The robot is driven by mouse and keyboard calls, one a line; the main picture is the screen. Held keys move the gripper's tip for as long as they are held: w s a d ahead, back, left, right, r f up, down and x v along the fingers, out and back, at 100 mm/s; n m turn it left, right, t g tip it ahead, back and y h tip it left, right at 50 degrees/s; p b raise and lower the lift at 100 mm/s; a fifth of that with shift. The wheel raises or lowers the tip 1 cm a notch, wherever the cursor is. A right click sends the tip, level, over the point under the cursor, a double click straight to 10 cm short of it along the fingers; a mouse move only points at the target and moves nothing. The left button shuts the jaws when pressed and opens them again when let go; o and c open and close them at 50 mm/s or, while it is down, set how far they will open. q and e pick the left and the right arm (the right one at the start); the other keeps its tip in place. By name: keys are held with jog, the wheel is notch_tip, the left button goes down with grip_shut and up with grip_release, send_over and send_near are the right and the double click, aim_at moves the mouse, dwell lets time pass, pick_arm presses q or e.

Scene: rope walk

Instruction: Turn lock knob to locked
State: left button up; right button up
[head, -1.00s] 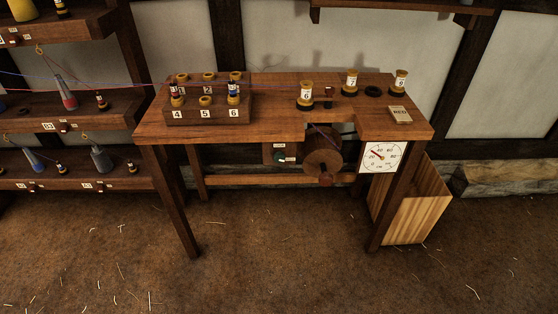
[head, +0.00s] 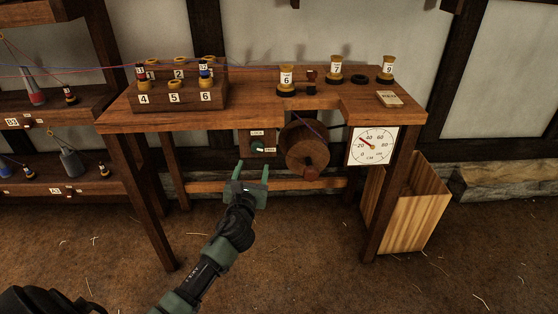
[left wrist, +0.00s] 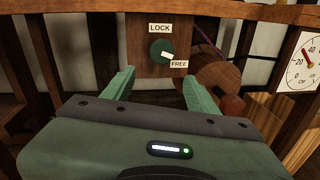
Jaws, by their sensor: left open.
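The lock knob (head: 257,146) is a small dark green round knob on a wooden panel under the table. It also shows in the left wrist view (left wrist: 161,50), with a LOCK label (left wrist: 160,28) above it and a FREE label (left wrist: 179,64) at its lower right. A pale mark on the knob points toward FREE. My left gripper (head: 253,172) is open, its green fingers spread below and in front of the knob, apart from it. In the left wrist view the fingers (left wrist: 156,88) point toward the panel, one on each side below the knob. My right gripper is not in view.
A wooden drum (head: 304,148) with a reddish-brown handle hangs right of the knob. A dial gauge (head: 372,146) is on the table's right front. The table (head: 250,113) overhangs the knob and holds numbered spools. A wooden bin (head: 412,213) stands at right.

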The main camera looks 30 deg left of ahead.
aim_at(257, 149)
pick_arm(q)
jog(key=shift+m, duration=0.4)
jog(key=x, duration=0.2)
jog(key=r+b+x, duration=0.1)
jog(key=x, duration=0.4)
jog(key=shift+w+r, duration=0.15)
jog(key=shift+r, duration=0.25)
jog(key=shift+w+a, duration=0.15)
jog(key=shift+w, duration=0.25)
grip_shut()
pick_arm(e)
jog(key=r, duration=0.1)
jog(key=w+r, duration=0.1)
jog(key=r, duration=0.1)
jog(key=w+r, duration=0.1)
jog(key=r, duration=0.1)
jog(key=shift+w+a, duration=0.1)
